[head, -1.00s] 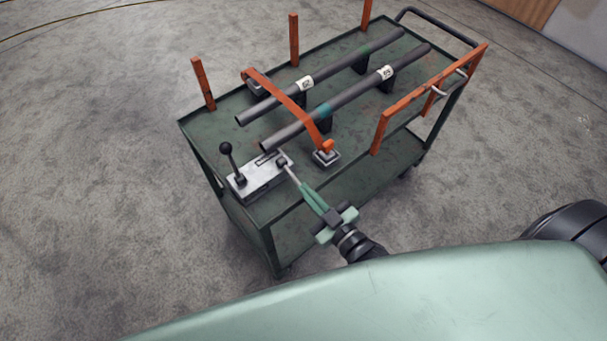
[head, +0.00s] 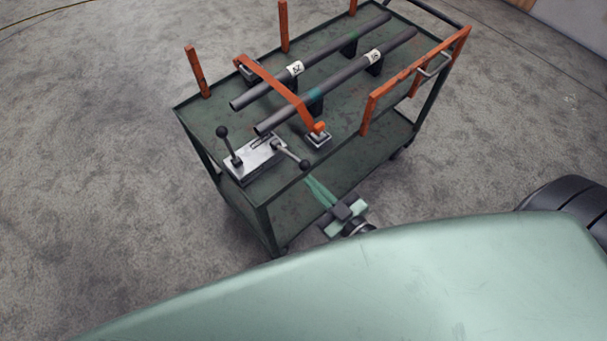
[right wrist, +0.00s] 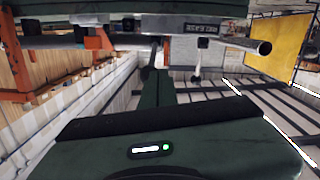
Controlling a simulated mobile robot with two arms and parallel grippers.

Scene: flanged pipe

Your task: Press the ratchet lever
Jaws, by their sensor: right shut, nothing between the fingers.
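A metal box (head: 255,158) sits at the near left corner of the cart top. One lever (head: 230,147) with a black ball knob stands upright on its left end. A second lever (head: 291,157) on its right end slopes down to the right to a black knob. Which one is the ratchet lever I cannot tell. My right gripper (head: 309,181) is shut and empty, just in front of the cart edge, a little short of the second lever's knob and apart from it. The box (right wrist: 190,27) shows upside down in the right wrist view. My left gripper is not in view.
The green cart (head: 208,112) carries two grey pipes (head: 345,82) on black supports. An orange strap (head: 272,83) crosses them to a metal fitting (head: 318,139). Orange posts and a rail (head: 415,78) edge the cart. Floor (head: 90,170) left of it is clear.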

